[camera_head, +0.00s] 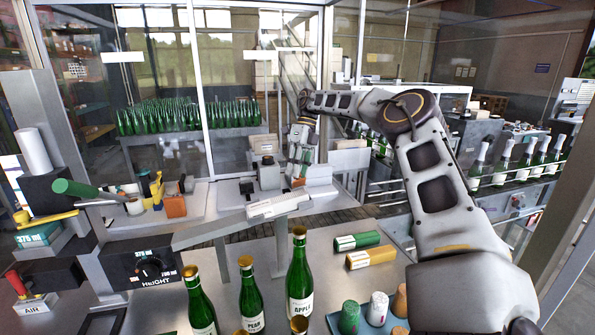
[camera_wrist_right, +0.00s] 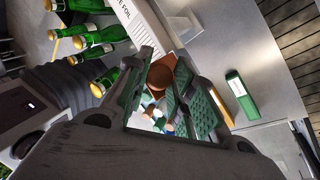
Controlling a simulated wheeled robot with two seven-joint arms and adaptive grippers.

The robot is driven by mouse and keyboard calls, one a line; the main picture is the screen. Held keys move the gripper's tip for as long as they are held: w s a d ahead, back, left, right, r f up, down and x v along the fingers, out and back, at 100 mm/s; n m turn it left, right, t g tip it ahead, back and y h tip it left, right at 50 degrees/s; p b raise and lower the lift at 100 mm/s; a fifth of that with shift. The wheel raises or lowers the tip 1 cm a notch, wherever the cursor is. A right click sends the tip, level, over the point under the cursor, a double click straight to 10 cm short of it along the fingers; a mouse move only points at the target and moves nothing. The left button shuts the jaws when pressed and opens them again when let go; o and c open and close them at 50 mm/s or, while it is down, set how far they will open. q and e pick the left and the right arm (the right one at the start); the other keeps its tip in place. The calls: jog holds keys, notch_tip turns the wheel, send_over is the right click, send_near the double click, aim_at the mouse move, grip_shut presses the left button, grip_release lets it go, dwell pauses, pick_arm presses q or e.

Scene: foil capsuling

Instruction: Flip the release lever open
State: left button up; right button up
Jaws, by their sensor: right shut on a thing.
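My right gripper (camera_head: 298,172) is at the back middle of the head view, past the long white foil tray. In the wrist view its green-padded fingers (camera_wrist_right: 172,95) are closed about an orange-brown round-ended piece (camera_wrist_right: 161,72); whether this is part of a lever I cannot tell. On the left, a yellow lever (camera_head: 45,217) sits above the 375 ml block, and a red lever (camera_head: 16,283) stands at the AIR unit. A yellow clamp-like part (camera_head: 157,188) stands beside an orange block (camera_head: 175,206). Which one is the release lever is not clear. My left gripper is not in view.
The white foil tray (camera_head: 279,203) lies in front of my right gripper. Gold-topped green bottles (camera_head: 299,275) stand in front. Green (camera_head: 357,241) and yellow (camera_head: 371,257) boxes lie to their right, near a blue tray of corks and caps. A HEIGHT dial (camera_head: 152,268) is at left.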

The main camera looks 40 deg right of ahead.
jog(key=shift+w, duration=0.1)
dwell(0.5)
jog(key=o, duration=1)
jog(key=shift+d, duration=0.1)
jog(key=shift+r, duration=0.1)
jog(key=shift+r, duration=4.85)
